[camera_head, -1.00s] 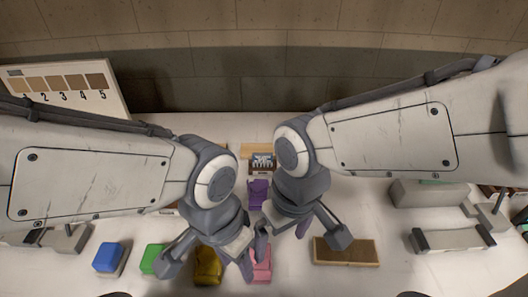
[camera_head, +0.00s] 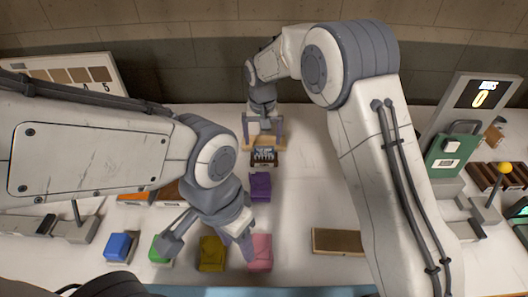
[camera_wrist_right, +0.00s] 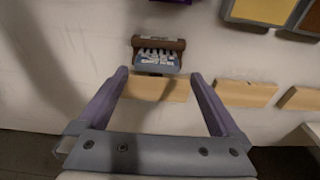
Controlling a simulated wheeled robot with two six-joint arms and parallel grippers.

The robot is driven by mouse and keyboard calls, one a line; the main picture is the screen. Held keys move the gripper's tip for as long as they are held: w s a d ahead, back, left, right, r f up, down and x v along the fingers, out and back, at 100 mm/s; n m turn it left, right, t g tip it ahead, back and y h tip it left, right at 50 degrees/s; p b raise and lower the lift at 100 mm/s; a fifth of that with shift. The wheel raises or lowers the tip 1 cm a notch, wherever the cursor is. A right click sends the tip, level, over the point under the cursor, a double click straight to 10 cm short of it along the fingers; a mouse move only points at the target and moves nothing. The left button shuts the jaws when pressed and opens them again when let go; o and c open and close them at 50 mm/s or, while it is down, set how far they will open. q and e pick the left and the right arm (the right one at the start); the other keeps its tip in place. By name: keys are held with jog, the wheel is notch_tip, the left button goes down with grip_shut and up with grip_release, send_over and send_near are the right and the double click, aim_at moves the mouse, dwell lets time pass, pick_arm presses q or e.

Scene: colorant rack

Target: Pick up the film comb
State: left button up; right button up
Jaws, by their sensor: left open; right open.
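The film comb (camera_head: 264,156) is a small dark brown piece with a pale, toothed, lettered face, near the back middle of the table. In the right wrist view the film comb (camera_wrist_right: 157,55) lies just beyond my fingertips, centred between them. My right gripper (camera_head: 262,133) is at the back of the table beside the comb, open and empty; its fingers (camera_wrist_right: 159,76) are spread wide in the wrist view. My left gripper (camera_head: 208,247) is open above the front row of coloured blocks, with nothing visible between its fingers.
A light wooden strip (camera_wrist_right: 158,89) lies between my right fingers, next to the comb. A purple block (camera_head: 260,187) sits in front of the comb. Blue (camera_head: 118,246), green, yellow and pink (camera_head: 260,252) blocks line the front. A brown board (camera_head: 337,242) lies right.

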aim_at(264, 147)
jog(key=f, duration=0.1)
jog(key=f+p, duration=0.1)
jog(key=f, duration=0.2)
jog(key=shift+w+d+f+p, duration=0.15)
jog(key=shift+d+f+p, duration=0.1)
jog(key=shift+f+p, duration=0.15)
jog(key=shift+w+f, duration=0.1)
jog(key=shift+f, duration=0.45)
jog(key=c, duration=1.2)
jog(key=shift+r, duration=0.1)
